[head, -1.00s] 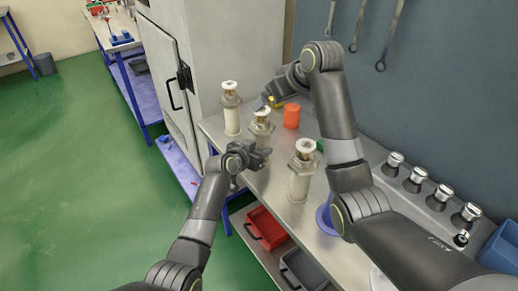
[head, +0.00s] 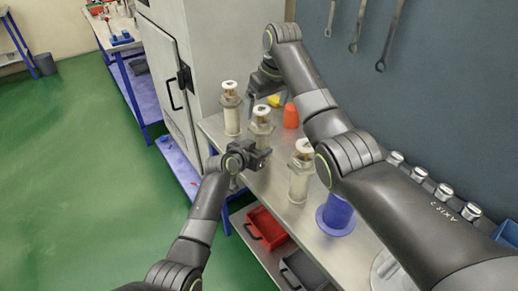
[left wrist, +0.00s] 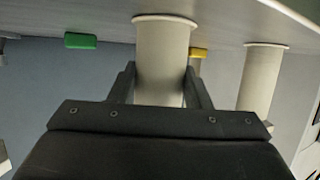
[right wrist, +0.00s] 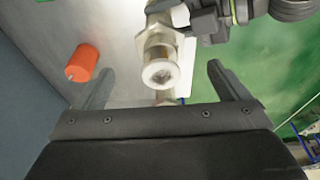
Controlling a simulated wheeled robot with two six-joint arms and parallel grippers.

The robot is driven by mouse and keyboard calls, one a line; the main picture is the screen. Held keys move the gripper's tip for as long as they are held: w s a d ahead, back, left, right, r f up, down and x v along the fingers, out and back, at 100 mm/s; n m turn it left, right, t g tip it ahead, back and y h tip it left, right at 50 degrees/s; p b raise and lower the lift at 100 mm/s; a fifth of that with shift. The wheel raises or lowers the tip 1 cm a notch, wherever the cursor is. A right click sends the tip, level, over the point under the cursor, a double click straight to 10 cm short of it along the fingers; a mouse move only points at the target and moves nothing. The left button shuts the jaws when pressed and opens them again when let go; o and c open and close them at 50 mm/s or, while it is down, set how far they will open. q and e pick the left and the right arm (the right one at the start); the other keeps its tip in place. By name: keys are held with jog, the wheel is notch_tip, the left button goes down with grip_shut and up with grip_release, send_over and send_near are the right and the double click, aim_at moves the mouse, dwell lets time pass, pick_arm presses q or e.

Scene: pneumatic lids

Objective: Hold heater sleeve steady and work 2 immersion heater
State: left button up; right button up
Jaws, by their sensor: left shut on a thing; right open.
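Three pale sleeves with metal collars and white-topped heaters stand upright in a row: the left sleeve (head: 231,118), the middle sleeve (head: 262,127) and the right sleeve (head: 299,183). My left gripper (head: 262,158) is shut around the middle sleeve's lower body; this sleeve (left wrist: 162,50) shows between its fingers in the left wrist view, another sleeve (left wrist: 262,80) beside it. My right gripper (head: 266,88) is open and empty, raised behind the row. The right wrist view shows a heater's white top (right wrist: 160,73) between but beyond its fingers, apart from them.
An orange cone-like piece (head: 291,116) and a yellow piece (head: 273,101) lie behind the row. A blue flanged part (head: 337,217) stands on the bench at right. Several metal-capped jars (head: 446,191) line the wall. A grey cabinet (head: 210,50) stands at the back left.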

aim_at(265, 111)
jog(key=shift+x, duration=3.4)
jog(key=c, duration=1.1)
jog(key=shift+r, duration=0.25)
jog(key=shift+c, duration=0.4)
jog(key=shift+r, duration=0.1)
jog(key=shift+r, duration=0.1)
jog(key=shift+w+a+v, duration=0.15)
jog(key=shift+w+v, duration=0.05)
jog(key=shift+v, duration=0.75)
jog(key=shift+w+a+v, duration=0.1)
jog(key=shift+w+v, duration=0.05)
jog(key=shift+v, duration=0.8)
jog(key=shift+w+a+v, duration=0.15)
jog(key=shift+w+v, duration=0.05)
jog(key=shift+v, duration=0.75)
jog(key=shift+r, duration=0.55)
jog(key=shift+w+a+v, duration=0.1)
jog(key=shift+w+v, duration=0.05)
jog(key=shift+v, duration=0.7)
jog(key=shift+w+a+v, duration=0.15)
jog(key=shift+v, duration=0.7)
jog(key=shift+w+a+v, duration=0.1)
jog(key=shift+w+v, duration=0.1)
jog(key=shift+v, duration=0.65)
